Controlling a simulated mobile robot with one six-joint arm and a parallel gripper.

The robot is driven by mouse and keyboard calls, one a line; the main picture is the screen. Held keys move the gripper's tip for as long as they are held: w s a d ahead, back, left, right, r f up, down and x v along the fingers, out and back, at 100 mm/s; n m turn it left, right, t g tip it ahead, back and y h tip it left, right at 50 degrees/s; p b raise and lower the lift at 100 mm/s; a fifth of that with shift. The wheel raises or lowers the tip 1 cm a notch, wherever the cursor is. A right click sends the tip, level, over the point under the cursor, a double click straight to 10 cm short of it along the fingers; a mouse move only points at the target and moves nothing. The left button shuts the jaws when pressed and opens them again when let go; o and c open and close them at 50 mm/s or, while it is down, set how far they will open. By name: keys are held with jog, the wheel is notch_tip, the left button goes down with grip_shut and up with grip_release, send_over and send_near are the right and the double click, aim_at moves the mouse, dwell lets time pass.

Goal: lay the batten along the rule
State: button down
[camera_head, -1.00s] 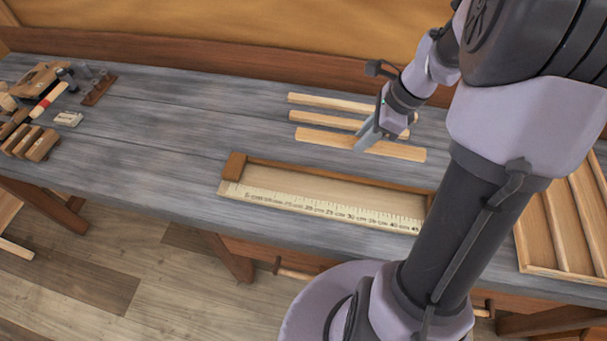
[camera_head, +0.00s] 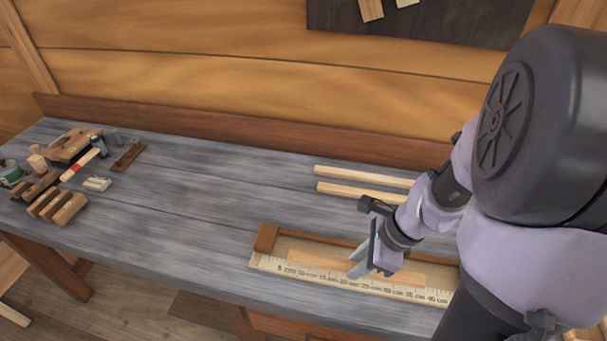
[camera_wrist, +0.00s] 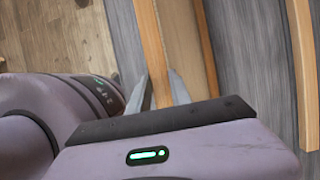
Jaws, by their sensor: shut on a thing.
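My gripper (camera_head: 360,270) is shut on a pale wooden batten (camera_head: 312,260), gripping it near its middle. The batten is over the shallow wooden tray (camera_head: 265,239), lengthwise beside the rule (camera_head: 340,284) on the tray's front edge. In the head view it looks roughly parallel to the rule; I cannot tell whether it touches the tray floor. In the wrist view the batten (camera_wrist: 151,45) stands between the two fingers (camera_wrist: 157,95), with the tray floor (camera_wrist: 183,45) to its right. The rule's markings are not readable there. My arm hides the tray's right end.
Two more battens (camera_head: 365,173) (camera_head: 350,190) lie on the bench behind the tray. Tools and wooden blocks (camera_head: 57,207) crowd the bench's left end. The grey bench top (camera_head: 200,205) between them and the tray is clear. A wooden back rail (camera_head: 230,125) runs behind.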

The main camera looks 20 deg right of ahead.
jog(key=b, duration=0.1)
send_over(343, 252)
jog(key=s+a, duration=0.1)
jog(key=s, duration=0.1)
jog(key=shift+w+a+f, duration=0.1)
jog(key=shift+w+f, duration=0.1)
jog(key=shift+f, duration=0.35)
notch_tip(343, 252, down, 4)
jog(key=shift+r+b, duration=0.25)
jog(key=shift+b, duration=0.9)
jog(key=shift+r, duration=0.2)
jog(key=shift+f, duration=0.15)
jog(key=c, duration=1.5)
grip_release()
jog(key=shift+o, duration=0.2)
